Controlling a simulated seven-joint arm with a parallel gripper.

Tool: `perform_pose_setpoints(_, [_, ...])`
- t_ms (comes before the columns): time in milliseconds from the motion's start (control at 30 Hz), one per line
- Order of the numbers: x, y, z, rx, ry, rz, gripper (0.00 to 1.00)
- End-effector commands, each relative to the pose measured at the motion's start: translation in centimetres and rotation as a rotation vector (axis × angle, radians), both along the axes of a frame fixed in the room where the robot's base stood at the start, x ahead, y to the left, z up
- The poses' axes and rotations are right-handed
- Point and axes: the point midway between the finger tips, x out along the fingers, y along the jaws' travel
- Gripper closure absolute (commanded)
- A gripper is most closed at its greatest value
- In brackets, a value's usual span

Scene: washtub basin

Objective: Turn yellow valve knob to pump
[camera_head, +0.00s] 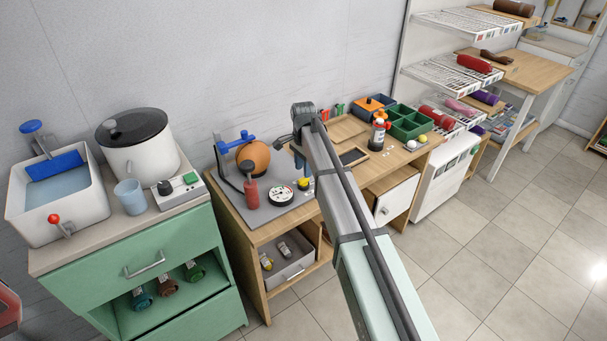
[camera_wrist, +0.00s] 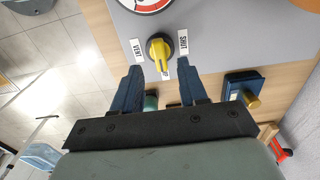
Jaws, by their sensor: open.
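The yellow valve knob (camera_wrist: 158,50) sits on a dark round base in the grey panel. Its bar runs roughly up and down in the wrist view. A VENT label (camera_wrist: 138,49) is on its left and a SHUT label (camera_wrist: 183,42) on its right. A third label below the knob is mostly hidden. My gripper (camera_wrist: 160,72) is open, its two dark blue fingers apart just short of the knob, which lies between their lines; no contact is visible. In the head view the knob (camera_head: 304,183) shows small beside my arm, and my gripper is largely hidden.
A round gauge (camera_head: 281,195) lies beside the knob on the grey panel (camera_head: 257,213). A red-handled part (camera_head: 251,192), an orange ball (camera_head: 253,158) and a blue clamp (camera_head: 235,144) stand nearby. A dark blue block with a brass knob (camera_wrist: 243,88) is right of my fingers.

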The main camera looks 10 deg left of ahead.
Motion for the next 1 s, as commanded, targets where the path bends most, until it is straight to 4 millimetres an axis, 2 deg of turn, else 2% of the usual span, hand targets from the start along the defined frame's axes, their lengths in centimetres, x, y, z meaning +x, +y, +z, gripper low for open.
perform_pose_setpoints(33, [0.1,0.0,1.2,0.001,-0.002,0.000,0.57])
perform_pose_setpoints(300, [0.1,0.0,6.1,0.001,-0.001,0.000,0.57])
perform_pose_setpoints(500, [0.0,0.0,8.6,0.000,0.000,0.000,0.57])
perform_pose_setpoints(700, [0.0,0.0,9.6,-0.001,0.001,0.000,0.57])
perform_pose_setpoints(1000, [0.0,0.0,9.7,0.000,0.001,0.000,0.57])
